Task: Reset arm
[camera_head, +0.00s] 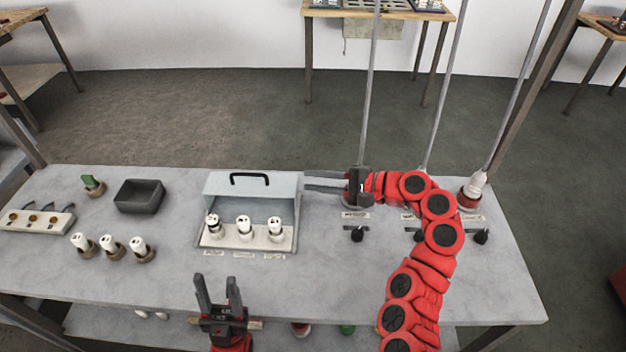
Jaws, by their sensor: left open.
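My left gripper (218,288) is at the front edge of the grey table (180,285), its two fingers pointing up and apart with nothing between them. My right arm is red and reaches up from the lower right, then bends left. My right gripper (308,181) points left above the table, just right of the grey case. Its two fingers are apart, and I see nothing held between them.
An open grey case (251,186) holds several white-topped pieces. A dark tray (139,196), a green-topped piece (92,185), a pale rack (36,219) and white-topped pieces (110,246) stand left. Thin rods rise at the back.

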